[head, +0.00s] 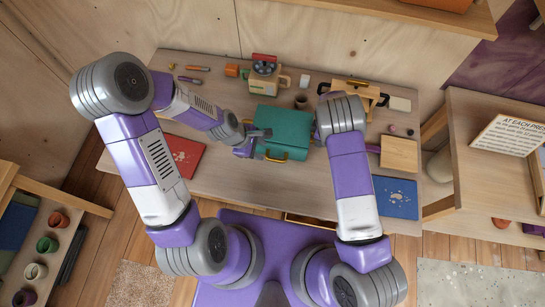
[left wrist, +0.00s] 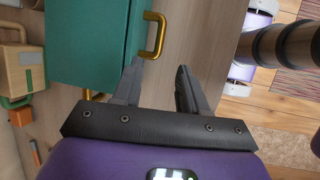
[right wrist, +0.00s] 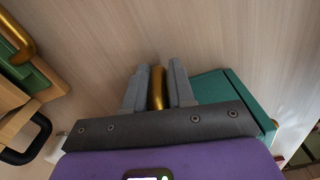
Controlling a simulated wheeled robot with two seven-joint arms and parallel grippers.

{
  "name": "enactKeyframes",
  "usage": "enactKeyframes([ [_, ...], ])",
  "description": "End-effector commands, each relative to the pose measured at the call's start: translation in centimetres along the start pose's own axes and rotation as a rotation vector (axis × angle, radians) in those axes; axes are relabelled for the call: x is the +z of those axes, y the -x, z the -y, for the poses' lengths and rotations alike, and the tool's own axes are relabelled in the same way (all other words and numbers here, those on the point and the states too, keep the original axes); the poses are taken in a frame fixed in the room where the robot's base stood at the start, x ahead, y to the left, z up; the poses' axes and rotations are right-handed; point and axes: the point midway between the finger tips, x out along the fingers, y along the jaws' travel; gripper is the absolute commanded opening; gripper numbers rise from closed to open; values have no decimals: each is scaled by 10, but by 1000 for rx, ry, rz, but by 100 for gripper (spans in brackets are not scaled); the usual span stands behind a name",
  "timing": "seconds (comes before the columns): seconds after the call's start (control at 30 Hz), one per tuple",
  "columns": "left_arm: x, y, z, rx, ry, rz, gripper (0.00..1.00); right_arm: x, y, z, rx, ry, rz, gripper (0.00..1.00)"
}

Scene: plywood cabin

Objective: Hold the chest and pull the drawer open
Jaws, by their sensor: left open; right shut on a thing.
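The teal chest (head: 285,125) stands in the middle of the table. A brass handle (head: 275,157) is on its near side; the left wrist view shows this handle (left wrist: 155,36) on the teal wall. My right gripper (right wrist: 158,85) is shut on a brass bar (right wrist: 158,90) on the chest's right side, beside the teal body (right wrist: 222,88). In the head view my right arm hides this grip.
A wooden box (head: 357,92) with black side handles stands right of the chest. A toy-like block (head: 264,78) and a dark cup (head: 301,102) are behind it. A red book (head: 183,155) lies left, a blue book (head: 396,198) right. The table front is mostly clear.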

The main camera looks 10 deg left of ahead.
Motion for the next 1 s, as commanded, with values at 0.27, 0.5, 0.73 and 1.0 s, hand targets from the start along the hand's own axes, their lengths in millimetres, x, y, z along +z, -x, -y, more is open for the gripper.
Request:
enactKeyframes([
  [0.27,0,-43,2,-5,-4,2,42,0,0,0,1,-1,0,0],
  [0.5,0,-81,2,-4,-5,1,42,0,0,0,1,-1,0,0],
  [0.73,0,-105,1,-2,-3,0,42,0,0,0,1,-1,0,0],
  [1.0,0,-112,0,1,-4,-1,42,0,0,0,1,-1,0,0],
])
